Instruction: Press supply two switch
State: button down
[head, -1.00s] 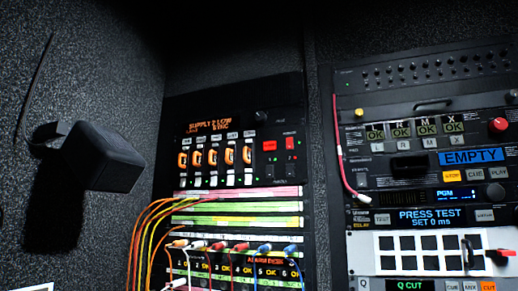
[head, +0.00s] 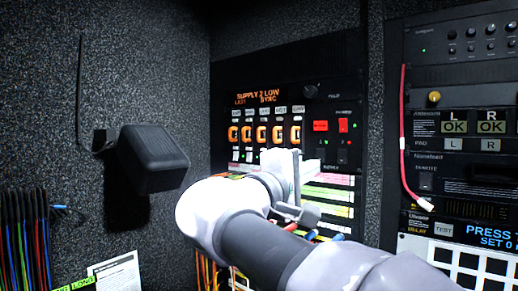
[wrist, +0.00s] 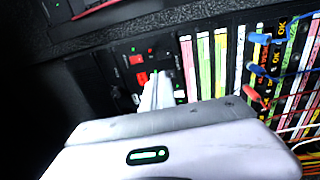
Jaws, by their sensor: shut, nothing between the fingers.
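A black rack unit (head: 285,85) has an orange display reading "SUPPLY 2 LOW". At its right are two red switches: a left one (head: 320,126) and a right one (head: 343,125), with small marks below them too small to read surely. Which one is supply two I cannot tell. Both red switches also show in the wrist view, one (wrist: 136,60) above the other (wrist: 141,78). My gripper (head: 291,153) is shut and empty, below and left of the switches in the head view. Its fingers (wrist: 157,80) point toward the unit beside the switches; contact cannot be told.
Patch strips (head: 338,195) with colored cables lie below the unit, partly hidden by my arm. A red cable (head: 403,140) hangs at the right rack. A black box (head: 152,158) sticks out from the left wall. Cables (head: 25,230) hang at lower left.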

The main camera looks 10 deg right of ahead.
aim_at(341, 153)
jog(key=shift+s, duration=0.1)
jog(key=p+x, duration=0.4)
jog(key=x, duration=0.9)
jog(key=shift+d, duration=0.25)
jog(key=shift+w+d+p, duration=0.2)
jog(key=shift+w+p, duration=0.1)
jog(key=shift+w, duration=0.1)
